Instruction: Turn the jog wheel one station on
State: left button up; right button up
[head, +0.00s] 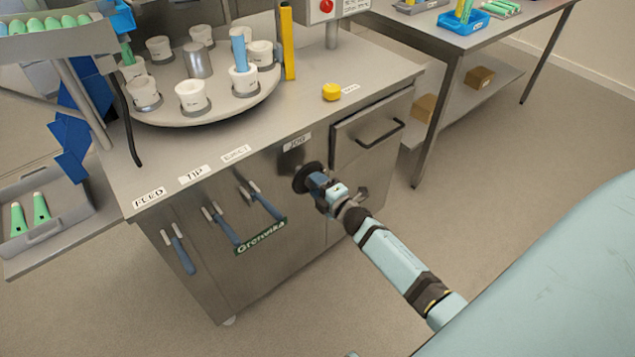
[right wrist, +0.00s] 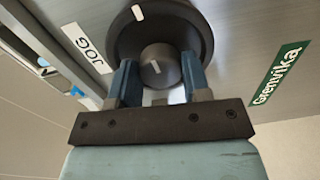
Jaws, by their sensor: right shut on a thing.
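The jog wheel (head: 306,178) is a dark round wheel on the steel front of the machine, below the JOG label (head: 297,141). In the right wrist view the wheel (right wrist: 204,33) is black with a white mark near its top left, and its grey central hub (right wrist: 158,68) carries a white line. My right gripper (head: 316,181) is at the wheel; in the wrist view its two blue fingers (right wrist: 158,80) are shut on the hub, one on each side. The round turntable (head: 205,112) on top bears several white cups and a grey metal cylinder. My left gripper is not in view.
Blue-handled levers (head: 222,224) hang on the machine front left of the wheel. A drawer handle (head: 381,134) juts out to the right. A yellow button (head: 331,92) sits on the worktop.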

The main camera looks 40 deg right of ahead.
jog(key=shift+m, duration=0.6)
jog(key=o, duration=0.9)
jog(key=s, duration=0.4)
jog(key=s+p, duration=0.1)
jog(key=s, duration=0.4)
jog(key=s+d, duration=0.1)
jog(key=s, duration=0.3)
jog(key=shift+s+r, duration=0.15)
jog(key=shift+s, duration=0.25)
